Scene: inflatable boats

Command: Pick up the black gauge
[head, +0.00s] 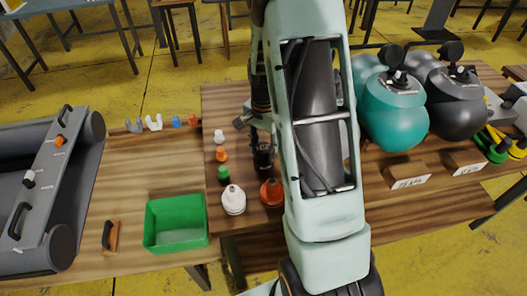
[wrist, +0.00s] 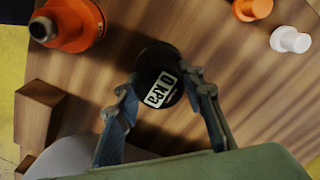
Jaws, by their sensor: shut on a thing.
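The black gauge (wrist: 158,62) is round and dark with a pale "0 kPa" display, in the middle of the wrist view. My gripper (wrist: 159,86) has one finger on each side of the gauge and is shut on it. The gauge's lower edge is partly hidden near the gripper. In the head view my arm covers much of the middle of the table, and I cannot clearly separate the gauge from the dark parts at its end. I cannot tell whether the gauge touches the table.
An orange bottle (head: 272,192) and a white bottle (head: 233,199) stand near the table's front edge. Small coloured caps (head: 221,155) stand behind them. A green bin (head: 153,226) is to the left. Teal and black pumps (head: 394,108) are on the right, behind wooden blocks (head: 409,177).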

